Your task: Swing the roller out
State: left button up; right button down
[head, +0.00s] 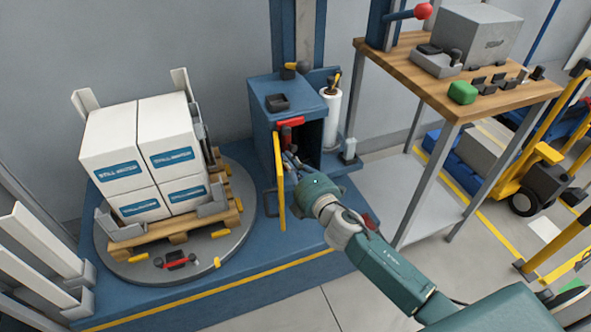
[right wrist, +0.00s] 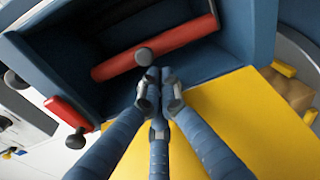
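A red roller bar (right wrist: 155,48) lies across the opening of a blue cabinet in the right wrist view; its red also shows in the head view (head: 291,122). A grey knob (right wrist: 144,57) sits at the middle of the bar. My right gripper (right wrist: 158,78) is at the opening, its fingertips close together just below the knob. I cannot tell whether they touch the knob or hold anything. In the head view the right gripper (head: 292,160) reaches in beside the open yellow door (head: 279,180). My left gripper is not in view.
The blue cabinet (head: 262,125) stands beside a white film roll (head: 331,115). A turntable (head: 240,215) with white boxes (head: 150,155) on a pallet is at the left. A wooden-topped workbench (head: 400,80) is at the right. The yellow door is close to my right fingers.

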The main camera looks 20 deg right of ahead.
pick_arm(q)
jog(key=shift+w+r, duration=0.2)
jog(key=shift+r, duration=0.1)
pick_arm(e)
jog(key=shift+w+a, duration=0.15)
jog(key=shift+w, duration=0.65)
jog(key=shift+s+f, duration=0.1)
jog(key=shift+s, duration=0.15)
